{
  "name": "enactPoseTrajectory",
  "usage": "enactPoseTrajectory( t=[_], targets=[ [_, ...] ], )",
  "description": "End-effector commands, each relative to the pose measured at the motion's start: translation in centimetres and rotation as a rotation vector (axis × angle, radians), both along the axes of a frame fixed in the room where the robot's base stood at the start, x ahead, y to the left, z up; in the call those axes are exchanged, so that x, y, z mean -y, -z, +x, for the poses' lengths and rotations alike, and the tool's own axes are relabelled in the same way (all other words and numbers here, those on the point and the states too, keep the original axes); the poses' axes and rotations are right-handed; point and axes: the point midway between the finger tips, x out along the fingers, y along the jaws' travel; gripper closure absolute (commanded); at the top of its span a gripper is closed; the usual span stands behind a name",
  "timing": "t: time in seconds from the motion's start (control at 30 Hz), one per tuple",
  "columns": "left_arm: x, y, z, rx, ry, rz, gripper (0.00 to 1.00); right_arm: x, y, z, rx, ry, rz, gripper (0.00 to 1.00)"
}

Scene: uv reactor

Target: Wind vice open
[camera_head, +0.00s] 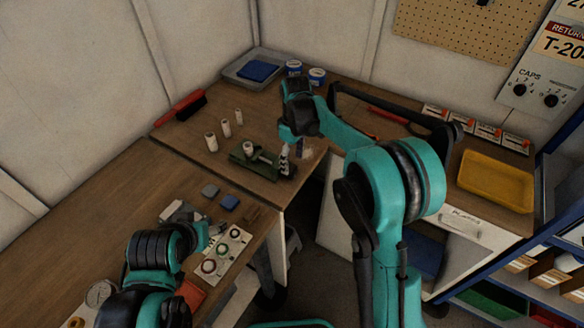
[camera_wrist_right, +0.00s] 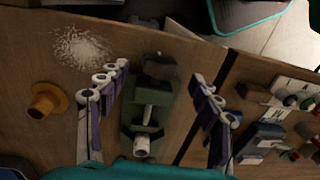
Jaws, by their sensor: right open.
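The green vice (camera_head: 240,158) stands on the wooden bench in the head view. In the right wrist view the vice (camera_wrist_right: 137,103) lies between my spread fingers, with a pale screw or bar along its middle and a round pale end low in the picture. My right gripper (camera_head: 286,160) points down at the right end of the vice in the head view. It is open and empty in the wrist view (camera_wrist_right: 160,98); whether a finger touches the vice cannot be told. My left gripper (camera_head: 214,230) is low over the bench by a switch panel (camera_head: 222,252), its fingers too small to read.
Several pale cylinders (camera_head: 211,142) stand left of the vice. A red-handled brush (camera_head: 180,107) lies at the bench's left edge. A grey tray (camera_head: 243,75) and blue-white tins (camera_head: 294,67) are at the back. A yellow tray (camera_head: 496,184) sits right.

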Motion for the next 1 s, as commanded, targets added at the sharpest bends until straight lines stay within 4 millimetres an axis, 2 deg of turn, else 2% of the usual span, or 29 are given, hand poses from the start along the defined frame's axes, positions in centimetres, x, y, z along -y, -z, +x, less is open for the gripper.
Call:
enactPoseTrajectory(
  t=[0.03, 0.1, 0.23, 0.37, 0.6, 0.63, 0.67, 0.8, 0.83, 1.0],
  targets=[
    [0.0, 0.5, 0.0, 0.000, 0.000, 0.000, 0.35, 0.0, 1.2, 0.0, 0.000, 0.000, 0.000, 0.35],
    [0.0, 0.9, 0.0, 0.000, 0.000, 0.000, 0.35, -0.1, 2.3, -0.1, 0.001, 0.000, 0.000, 0.35],
    [0.0, 1.3, 0.0, 0.000, 0.000, 0.000, 0.35, -0.1, 3.8, -0.1, 0.001, 0.001, 0.000, 0.35],
    [0.0, 1.4, 0.0, 0.000, 0.000, 0.000, 0.35, -0.1, 4.4, -0.2, 0.001, 0.001, 0.000, 0.35],
    [0.0, 1.3, 0.0, 0.000, 0.000, 0.000, 0.35, -0.1, 4.5, -0.2, 0.001, 0.002, 0.000, 0.35],
    [0.0, 1.3, 0.0, 0.000, 0.000, 0.000, 0.35, -0.1, 4.5, -0.2, 0.001, 0.002, 0.000, 0.38],
    [0.0, 1.3, 0.0, 0.000, 0.000, 0.000, 0.35, -0.1, 4.5, -0.2, 0.001, 0.002, 0.000, 0.46],
    [0.0, 1.3, 0.0, 0.000, 0.000, 0.000, 0.35, -0.1, 4.5, -0.2, 0.002, 0.002, 0.000, 0.82],
    [0.0, 1.3, 0.0, 0.000, 0.000, 0.000, 0.35, -0.1, 4.5, -0.2, 0.002, 0.002, 0.000, 0.85],
    [0.0, 1.3, 0.0, 0.000, 0.000, 0.000, 0.35, -0.2, 4.5, -0.3, 0.024, 0.001, -0.018, 0.85]
  ],
)
